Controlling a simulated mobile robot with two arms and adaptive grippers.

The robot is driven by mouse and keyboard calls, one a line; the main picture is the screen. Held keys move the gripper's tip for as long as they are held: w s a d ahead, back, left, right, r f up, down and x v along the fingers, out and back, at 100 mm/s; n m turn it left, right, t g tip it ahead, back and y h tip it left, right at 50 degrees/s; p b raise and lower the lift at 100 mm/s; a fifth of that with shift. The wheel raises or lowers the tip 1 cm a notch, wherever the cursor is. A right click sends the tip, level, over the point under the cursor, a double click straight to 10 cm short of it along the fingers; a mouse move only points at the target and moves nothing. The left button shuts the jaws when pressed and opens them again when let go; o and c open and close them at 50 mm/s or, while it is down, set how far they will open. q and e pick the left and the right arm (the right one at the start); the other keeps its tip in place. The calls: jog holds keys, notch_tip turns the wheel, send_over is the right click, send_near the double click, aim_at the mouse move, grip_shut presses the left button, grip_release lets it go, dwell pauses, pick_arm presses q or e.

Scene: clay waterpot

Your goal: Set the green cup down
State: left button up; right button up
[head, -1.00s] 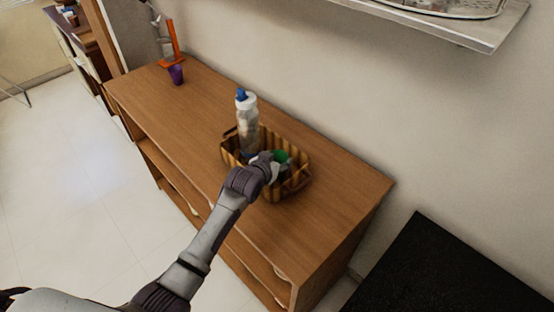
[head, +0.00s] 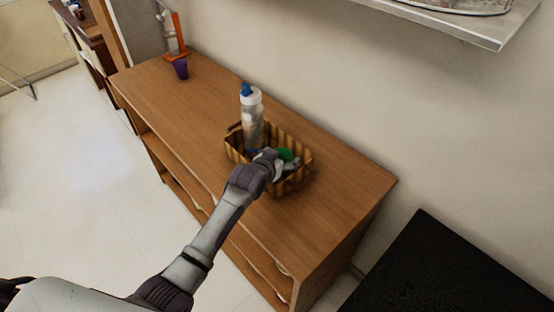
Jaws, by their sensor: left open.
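The green cup (head: 286,155) shows as a small green patch in the basket (head: 303,150), partly hidden by my left gripper. The basket is brown and ribbed and stands on the wooden cabinet (head: 345,190). My left gripper (head: 279,166) is at the basket's near right part, right at the cup, and is open. Whether its fingers touch the cup cannot be told. My right gripper is not in view.
A clear bottle with a white top and blue cap (head: 251,115) stands upright in the basket's left part. A purple cup (head: 181,69) and an orange stand (head: 176,40) are at the cabinet's far left end. The cabinet top between them is clear.

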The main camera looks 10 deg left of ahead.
pick_arm(q)
jog(key=shift+s+r, duration=0.15)
jog(key=shift+s, duration=0.15)
jog(key=b+v, duration=0.1)
jog(key=v, duration=1)
jog(key=shift+s, duration=0.2)
